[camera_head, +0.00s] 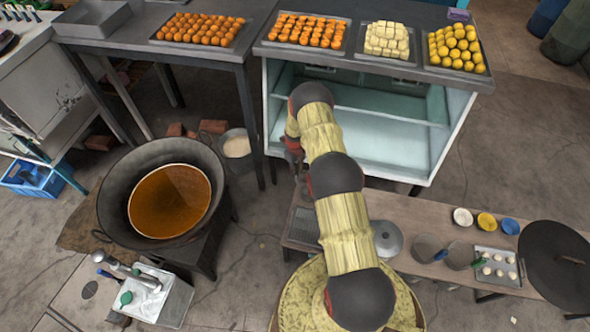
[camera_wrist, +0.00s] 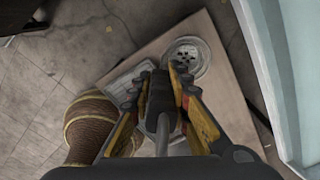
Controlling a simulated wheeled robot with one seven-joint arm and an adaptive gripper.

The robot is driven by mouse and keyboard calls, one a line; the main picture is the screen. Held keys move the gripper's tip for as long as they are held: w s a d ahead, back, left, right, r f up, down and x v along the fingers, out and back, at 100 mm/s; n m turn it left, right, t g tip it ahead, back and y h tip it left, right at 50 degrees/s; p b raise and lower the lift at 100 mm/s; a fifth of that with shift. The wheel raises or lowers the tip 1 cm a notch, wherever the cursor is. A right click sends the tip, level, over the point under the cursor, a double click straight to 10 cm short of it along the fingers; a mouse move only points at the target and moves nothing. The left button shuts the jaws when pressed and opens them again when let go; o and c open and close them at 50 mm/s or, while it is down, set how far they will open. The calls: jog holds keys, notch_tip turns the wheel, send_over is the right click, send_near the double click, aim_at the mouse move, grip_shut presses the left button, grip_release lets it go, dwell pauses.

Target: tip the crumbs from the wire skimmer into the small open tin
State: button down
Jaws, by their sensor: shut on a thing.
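My gripper (camera_wrist: 160,88) is shut on a dark handle (camera_wrist: 160,100) with a grey rod running towards the bottom of the wrist view. I take it for the wire skimmer's handle; its mesh and any crumbs are not clearly seen. In the head view my gripper (camera_head: 296,168) is small and dark, above the left end of the low bench. A small open metal tin (camera_head: 237,147) with pale contents stands on the floor to its left, apart from it. Whether this is the task's tin I cannot tell.
A wide wok (camera_head: 117,200) of brown oil stands left. The low bench (camera_head: 420,208) bears a round metal lid (camera_head: 387,238), bowls and a tray. A glass-fronted counter (camera_head: 450,140) with trays of sweets stands behind. A round metal thing (camera_wrist: 187,58) lies beyond my fingers.

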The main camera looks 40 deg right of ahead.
jog(key=shift+f+b, duration=0.8)
jog(key=shift+f, duration=1.45)
jog(key=shift+s+d+r+t+y+p, duration=0.4)
jog(key=shift+s+d+r+p, duration=0.1)
jog(key=shift+p, duration=0.1)
jog(key=shift+s+d, duration=0.2)
jog(key=shift+s+d+t+y+b, duration=0.15)
jog(key=shift+t+y+b, duration=0.15)
jog(key=shift+b, duration=0.15)
jog(key=s+d+f+t+y+b, duration=0.1)
jog(key=s+d+t+y+b, duration=0.7)
jog(key=b, duration=1.4)
jog(key=shift+s+d+f+t+y, duration=0.4)
jog(key=shift+s+d+t, duration=0.4)
jog(key=shift+s+d, duration=0.95)
jog(key=shift+s+a, duration=0.2)
jog(key=shift+r, duration=0.15)
